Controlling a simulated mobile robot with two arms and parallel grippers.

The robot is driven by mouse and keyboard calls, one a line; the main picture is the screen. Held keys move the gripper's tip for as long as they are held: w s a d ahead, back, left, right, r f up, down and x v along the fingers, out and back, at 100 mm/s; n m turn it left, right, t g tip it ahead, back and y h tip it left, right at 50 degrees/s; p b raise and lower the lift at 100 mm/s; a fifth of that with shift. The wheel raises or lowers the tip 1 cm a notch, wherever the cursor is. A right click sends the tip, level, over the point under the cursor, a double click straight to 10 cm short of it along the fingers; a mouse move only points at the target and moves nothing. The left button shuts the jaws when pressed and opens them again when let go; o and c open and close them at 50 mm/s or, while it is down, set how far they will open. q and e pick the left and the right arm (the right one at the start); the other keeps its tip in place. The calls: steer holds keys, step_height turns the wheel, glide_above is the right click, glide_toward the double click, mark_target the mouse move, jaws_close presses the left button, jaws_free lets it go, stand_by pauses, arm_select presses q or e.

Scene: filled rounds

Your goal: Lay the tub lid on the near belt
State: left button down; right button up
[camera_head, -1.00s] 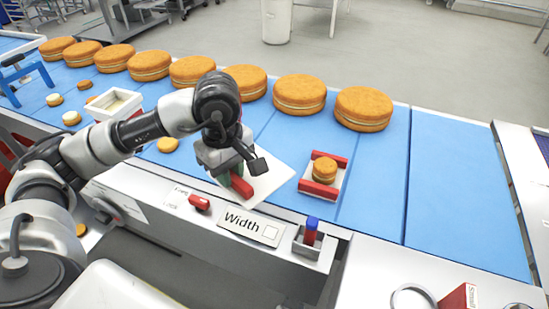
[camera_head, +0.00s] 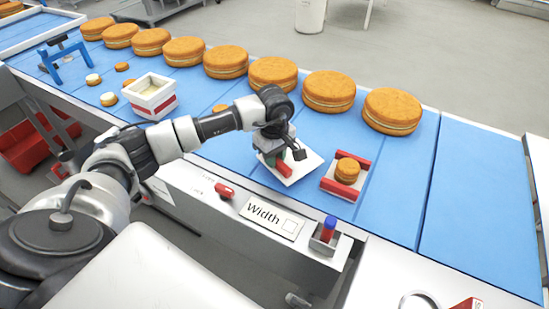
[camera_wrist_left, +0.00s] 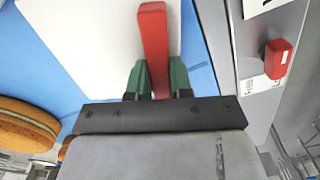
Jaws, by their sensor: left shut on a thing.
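The tub lid (camera_head: 306,166) is a white square plate with a red bar handle (camera_wrist_left: 153,40). My left gripper (camera_head: 273,158) is shut on that handle, its green fingers on either side of the bar. The lid is over the blue near belt (camera_head: 330,133), close to its front edge; I cannot tell whether it touches. In the left wrist view the lid's white face (camera_wrist_left: 85,35) fills the upper middle with blue belt around it. The white tub (camera_head: 150,106) with a red band stands open on the belt to the left. My right gripper is not in view.
A small tray with red sides (camera_head: 357,192) holding a small sandwich cake sits just right of the lid. Several large sandwich cakes (camera_head: 273,73) line the belt's far side. A "Width" panel (camera_head: 271,217) and a red knob (camera_head: 225,190) are on the front rail.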

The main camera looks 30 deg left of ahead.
arm_select(q)
steer(key=shift+f, duration=0.9)
steer(key=shift+f, duration=0.1)
steer(key=c, duration=1.5)
jaws_free()
steer(key=o, duration=0.5)
